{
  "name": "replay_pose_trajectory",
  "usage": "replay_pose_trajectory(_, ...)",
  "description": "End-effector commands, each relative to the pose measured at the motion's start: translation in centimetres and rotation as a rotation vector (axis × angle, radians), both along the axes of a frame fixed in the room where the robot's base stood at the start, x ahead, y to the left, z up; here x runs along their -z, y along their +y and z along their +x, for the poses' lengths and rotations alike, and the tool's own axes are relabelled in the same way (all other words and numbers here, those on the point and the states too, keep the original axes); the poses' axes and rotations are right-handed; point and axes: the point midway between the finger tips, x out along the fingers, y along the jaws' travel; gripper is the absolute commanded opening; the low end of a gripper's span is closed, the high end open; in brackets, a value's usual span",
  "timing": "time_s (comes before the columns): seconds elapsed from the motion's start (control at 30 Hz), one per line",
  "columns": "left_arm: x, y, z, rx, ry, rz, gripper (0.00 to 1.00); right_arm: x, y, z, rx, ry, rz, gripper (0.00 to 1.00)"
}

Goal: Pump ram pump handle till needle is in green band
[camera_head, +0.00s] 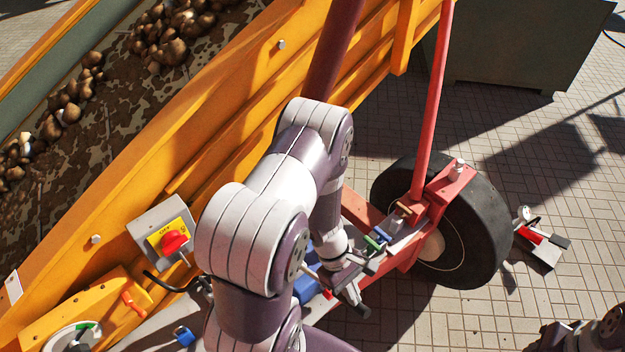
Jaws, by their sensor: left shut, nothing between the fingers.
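My left arm crosses the middle of the view, and its gripper (354,296) is shut and empty, low beside the red axle frame. A white round dial (70,338) with a green mark on its rim sits at the lower left, cut by the frame edge. Its needle cannot be made out. An orange lever (132,302) stands near the dial on the yellow bracket. I cannot tell whether it is the pump handle; my arm hides much of the area around the pump. Part of my right arm (590,334) shows at the lower right corner, its finger state unclear.
A grey switch box (163,232) with a red knob is on the yellow machine side (215,128). Potatoes (170,40) lie on the belt behind. A black tyre (480,220) stands right of my gripper. A small grey and red object (540,245) lies on the paving.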

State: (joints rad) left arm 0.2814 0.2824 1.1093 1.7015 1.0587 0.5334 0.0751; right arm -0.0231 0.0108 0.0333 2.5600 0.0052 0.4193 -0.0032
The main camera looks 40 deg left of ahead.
Motion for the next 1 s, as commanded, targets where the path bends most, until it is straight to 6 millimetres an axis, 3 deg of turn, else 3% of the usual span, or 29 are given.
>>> replay_pose_trajectory(1.0, 2.7, -1.1, -0.2, 0.002, 0.001, -0.001, 0.00, 2.9, 0.0, 0.0, 0.000, 0.000, 0.000, 0.43)
